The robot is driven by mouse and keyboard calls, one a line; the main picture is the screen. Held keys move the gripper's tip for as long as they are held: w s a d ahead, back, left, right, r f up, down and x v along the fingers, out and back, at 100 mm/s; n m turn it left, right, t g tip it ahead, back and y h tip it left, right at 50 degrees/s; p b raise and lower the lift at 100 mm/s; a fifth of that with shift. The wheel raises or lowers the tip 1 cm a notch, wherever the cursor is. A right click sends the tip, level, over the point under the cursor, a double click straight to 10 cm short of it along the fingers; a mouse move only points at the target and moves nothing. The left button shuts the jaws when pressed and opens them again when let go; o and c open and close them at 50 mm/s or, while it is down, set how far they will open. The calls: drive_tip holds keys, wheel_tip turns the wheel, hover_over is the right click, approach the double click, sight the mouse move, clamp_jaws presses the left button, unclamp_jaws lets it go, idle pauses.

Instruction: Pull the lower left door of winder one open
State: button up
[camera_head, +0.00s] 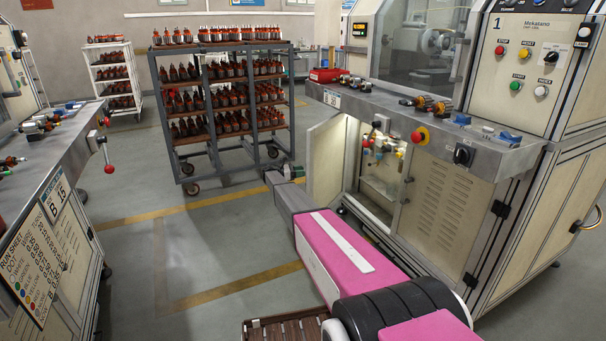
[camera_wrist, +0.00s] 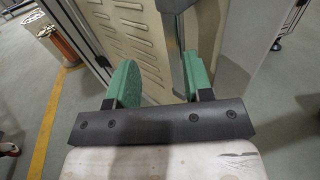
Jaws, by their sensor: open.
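Winder one (camera_head: 535,60) stands at the right of the head view, marked with a 1. Its lower left door (camera_head: 326,160) is swung outward, standing well away from the cabinet front. The opening behind it shows a pale interior with valves and coloured knobs (camera_head: 383,145). My gripper (camera_head: 284,174) is just left of the door's outer face, low down. In the wrist view my gripper (camera_wrist: 160,84) has its two green fingers wide apart with nothing held. A louvred beige panel (camera_wrist: 150,35) and a grey upright edge lie beyond them. Whether a finger touches the door cannot be told.
The louvred lower right door (camera_head: 440,205) is shut. The worktop (camera_head: 480,150) with a red stop button overhangs the opening. A grey rack of armatures (camera_head: 215,145) stands behind left; another bench (camera_head: 50,190) is at far left. The floor between is clear.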

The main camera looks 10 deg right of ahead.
drive_tip(key=w+a, duration=0.2)
drive_tip(key=a, duration=0.1)
drive_tip(key=shift+w+a, duration=0.25)
drive_tip(key=shift+w, duration=0.05)
idle(0.5)
